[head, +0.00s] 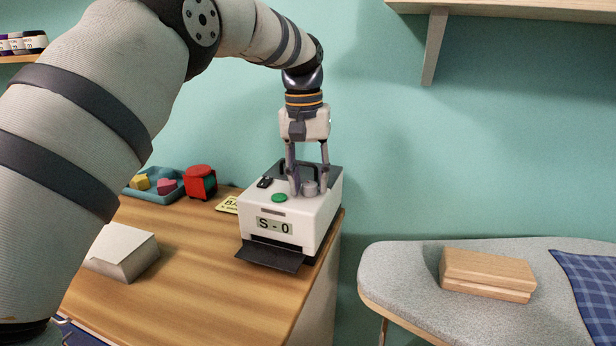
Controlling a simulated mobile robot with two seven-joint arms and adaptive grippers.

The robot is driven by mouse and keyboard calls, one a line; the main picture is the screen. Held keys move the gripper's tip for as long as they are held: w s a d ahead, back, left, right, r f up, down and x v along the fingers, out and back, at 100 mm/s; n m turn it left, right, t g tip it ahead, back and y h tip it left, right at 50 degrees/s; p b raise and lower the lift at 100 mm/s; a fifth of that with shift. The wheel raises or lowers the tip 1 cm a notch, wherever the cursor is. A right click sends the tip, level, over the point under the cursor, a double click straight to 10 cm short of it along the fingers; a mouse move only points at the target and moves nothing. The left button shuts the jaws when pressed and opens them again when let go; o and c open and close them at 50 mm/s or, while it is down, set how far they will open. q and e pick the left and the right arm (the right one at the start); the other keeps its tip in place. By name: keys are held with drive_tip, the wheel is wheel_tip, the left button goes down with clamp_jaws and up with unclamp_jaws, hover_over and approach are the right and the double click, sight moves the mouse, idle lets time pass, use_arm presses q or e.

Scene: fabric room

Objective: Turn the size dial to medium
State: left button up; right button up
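A white boxy machine (314,228) stands at the right end of the wooden table. Its front display (274,226) reads "S - 0". On its top are a grey round dial (310,188), a green button (279,198) and a small black switch (265,182). My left gripper (309,189) points straight down over the machine. Its two fingers are apart, one on the left side of the dial and one on the right. I cannot tell whether either finger touches the dial. My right gripper is not in view.
A black flap (270,256) juts from the machine's front. A yellow card (228,205), red tape measure (200,182), blue tray (153,198) with small blocks and white box (122,252) are on the table. An ironing board (400,277) with a wooden block (487,271) stands right.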

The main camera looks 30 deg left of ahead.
use_arm(q)
clamp_jaws()
drive_tip(key=m, duration=0.4)
drive_tip(key=shift+m, duration=0.3)
drive_tip(key=m, duration=0.4)
idle(0.7)
unclamp_jaws()
